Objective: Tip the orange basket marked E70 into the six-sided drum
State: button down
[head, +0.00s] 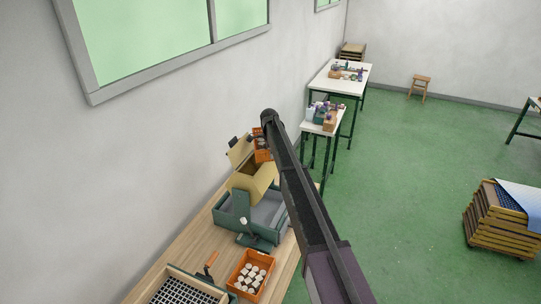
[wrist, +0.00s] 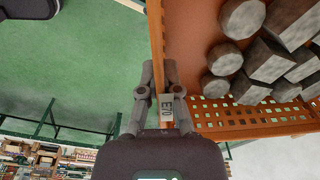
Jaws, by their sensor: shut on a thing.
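The orange basket marked E70 (wrist: 240,120) fills the upper right of the wrist view, with several blocky grey-brown pieces inside. My gripper (wrist: 160,80) is shut on its wall at the E70 label (wrist: 167,108). In the head view the held basket (head: 262,146) shows partly behind my arm, close to the far side of the drum. The tan six-sided drum (head: 257,178) sits in a green stand on the bench, with a tan flap (head: 240,152) raised at its opening. My arm hides my gripper in the head view.
A second orange basket (head: 246,289) with white pieces stands on the wooden bench (head: 151,284) at the front. A gridded tray (head: 182,293) and an orange-handled tool (head: 211,262) lie beside it. The wall runs along the bench's left.

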aim_at(263, 154)
jog(key=h, duration=0.1)
jog(key=h+b, duration=0.1)
jog(key=h, duration=0.2)
jog(key=shift+d+r+t+h+b, duration=0.1)
jog(key=shift+r+t+h+b, duration=0.15)
jog(key=shift+t+h+b, duration=0.15)
jog(key=h+b, duration=0.2)
jog(key=a+f+t+h+b, duration=0.1)
jog(key=h+b, duration=0.1)
jog(key=b, duration=0.1)
jog(key=shift+h+b, duration=0.3)
jog(key=shift+b, duration=0.05)
jog(key=a+h+b, duration=0.1)
jog(key=h+b, duration=0.3)
jog(key=b, duration=0.1)
jog(key=shift+s+a+r+t, duration=0.1)
jog(key=shift+s+a+t, duration=0.1)
jog(key=shift+a+t, duration=0.15)
jog(key=shift+s+a+r+h+b, duration=0.1)
jog(key=shift+a+r+h+b, duration=0.15)
jog(key=shift+a+h+b, duration=0.6)
jog(key=shift+d+r+b, duration=0.1)
jog(key=shift+d+b, duration=0.1)
jog(key=shift+b, duration=0.55)
jog(key=shift+r+h, duration=0.1)
jog(key=shift+h, duration=0.15)
jog(key=shift+s, duration=0.2)
dwell(1.6)
